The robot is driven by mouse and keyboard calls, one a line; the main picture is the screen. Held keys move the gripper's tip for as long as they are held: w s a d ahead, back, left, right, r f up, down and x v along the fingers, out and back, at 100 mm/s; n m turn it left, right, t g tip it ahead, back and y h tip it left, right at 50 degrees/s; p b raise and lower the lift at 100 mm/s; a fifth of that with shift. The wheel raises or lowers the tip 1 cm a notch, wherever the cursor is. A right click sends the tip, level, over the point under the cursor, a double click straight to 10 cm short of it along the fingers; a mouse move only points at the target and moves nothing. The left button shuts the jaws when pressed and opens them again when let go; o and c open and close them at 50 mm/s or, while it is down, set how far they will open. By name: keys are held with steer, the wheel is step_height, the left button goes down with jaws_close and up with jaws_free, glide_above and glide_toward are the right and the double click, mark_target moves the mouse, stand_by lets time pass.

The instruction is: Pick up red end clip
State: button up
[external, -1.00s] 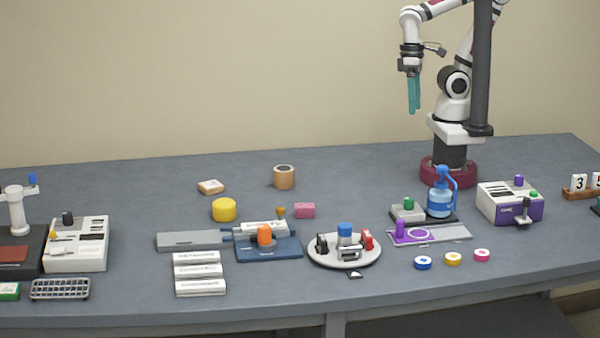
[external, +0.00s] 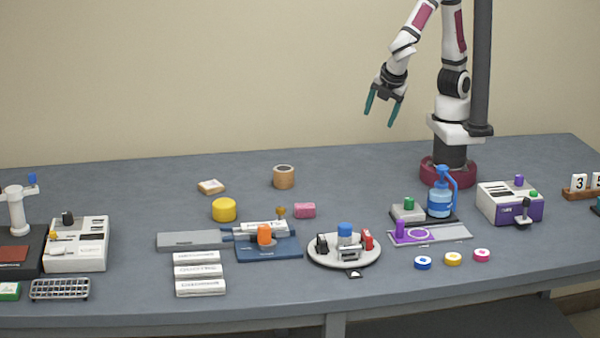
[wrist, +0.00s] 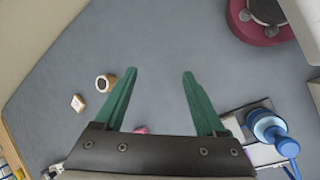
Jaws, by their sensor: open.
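The red end clip (external: 367,239) stands on the right side of a round white tray (external: 322,256) in the external view. A black clip (external: 322,244), a blue-topped piece (external: 345,231) and a silver piece share that tray. My gripper (external: 381,113) is open and empty, high above the back of the table, well above and behind the tray. The red end clip cannot be made out in the wrist view.
A blue fixture with an orange knob (external: 265,236) is left. A tan roll (external: 284,176) and pink block (external: 305,210) lie behind. The back table is mostly clear.

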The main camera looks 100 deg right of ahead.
steer(key=w+a+f+n+t+h, duration=0.1)
steer(key=w+a+f+n+t, duration=0.25)
steer(key=a+n, duration=0.55)
steer(key=n+t+y, duration=0.7)
steer(key=n+t, duration=0.1)
steer(key=n, duration=0.8)
glide_toward(367, 233)
steer(key=x, duration=1)
steer(key=shift+s+f, duration=0.15)
steer(key=shift+w, duration=0.2)
steer(key=c, duration=1)
